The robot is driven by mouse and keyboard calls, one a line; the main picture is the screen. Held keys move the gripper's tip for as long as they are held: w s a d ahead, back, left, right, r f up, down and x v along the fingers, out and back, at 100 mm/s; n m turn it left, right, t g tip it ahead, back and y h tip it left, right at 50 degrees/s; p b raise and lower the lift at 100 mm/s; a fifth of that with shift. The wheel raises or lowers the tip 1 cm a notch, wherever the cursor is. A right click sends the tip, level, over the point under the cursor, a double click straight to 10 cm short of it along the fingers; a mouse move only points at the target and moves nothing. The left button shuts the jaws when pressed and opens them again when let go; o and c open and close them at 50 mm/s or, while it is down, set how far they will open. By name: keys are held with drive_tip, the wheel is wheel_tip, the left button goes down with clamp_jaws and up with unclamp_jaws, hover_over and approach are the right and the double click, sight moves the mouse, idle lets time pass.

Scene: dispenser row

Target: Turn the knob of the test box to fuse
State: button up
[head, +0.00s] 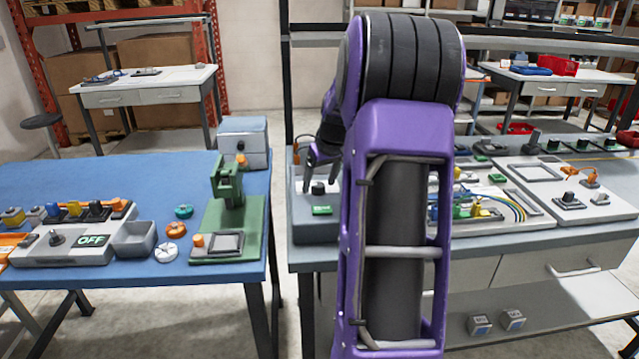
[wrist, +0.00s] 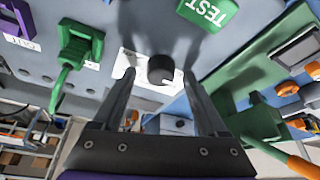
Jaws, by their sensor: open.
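The test box (head: 315,228) is a grey box on the right bench, partly hidden behind my arm. Its green label (head: 322,210) reads TEST in the wrist view (wrist: 208,11). Its black round knob (head: 318,188) stands on a white plate and also shows in the wrist view (wrist: 160,69). My gripper (head: 320,178) is open, pointing down close to the knob. In the wrist view my fingertips (wrist: 158,75) are spread to either side of the knob, with gaps showing. I cannot read the knob's position marks or find the word fuse.
A green plug with a cable (wrist: 75,50) is left of the knob in the wrist view. A green press (head: 228,215) and a grey box labelled OFF (head: 75,245) stand on the blue left table. A wiring board (head: 480,205) lies on the right bench. A floor gap separates the tables.

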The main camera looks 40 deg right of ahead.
drive_tip(key=shift+w+f, duration=0.1)
drive_tip(key=shift+f, duration=0.1)
drive_tip(key=shift+c, duration=0.2)
clamp_jaws()
drive_tip(key=shift+m, duration=0.4)
drive_tip(key=m, duration=0.1)
drive_tip(key=m+h, duration=0.1)
drive_tip(key=m+p, duration=0.1)
drive_tip(key=shift+w+a+r+m+h, duration=0.1)
drive_tip(key=shift+a+r+m+h, duration=0.05)
drive_tip(key=shift+a+m+h, duration=0.2)
drive_tip(key=m, duration=0.2)
drive_tip(key=m+g+h+p, duration=0.1)
drive_tip(key=m, duration=0.1)
drive_tip(key=shift+d+g, duration=0.1)
drive_tip(key=shift+g, duration=0.2)
drive_tip(key=shift+m, duration=0.25)
